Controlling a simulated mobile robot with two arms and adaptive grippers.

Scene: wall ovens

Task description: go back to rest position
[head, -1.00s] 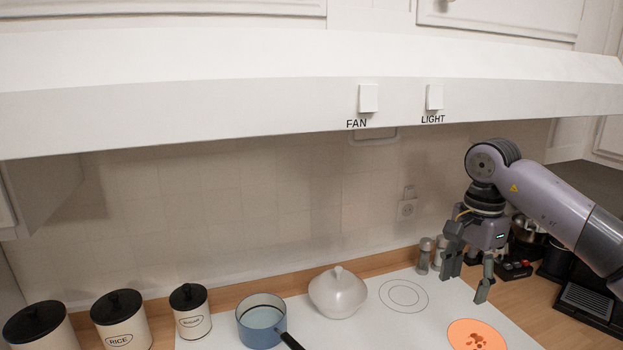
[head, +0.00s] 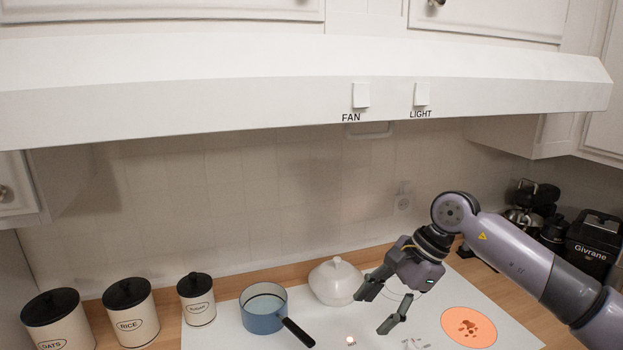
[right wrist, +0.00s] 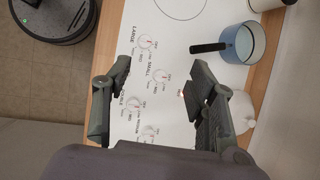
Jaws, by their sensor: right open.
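My right gripper (head: 377,312) is open and empty above the white cooktop (head: 325,318), right of the white lidded pot. In the right wrist view its two fingers (right wrist: 155,88) are spread wide, with cooktop knobs and printed labels visible between and beyond them. My right arm comes in from the right in the head view. My left gripper is not in view.
A blue saucepan (head: 263,312) with a black handle and a white lidded pot (head: 336,281) stand on the cooktop. One burner (head: 468,327) glows orange. Labelled canisters (head: 130,312) stand at left. The range hood (head: 250,95) spans above.

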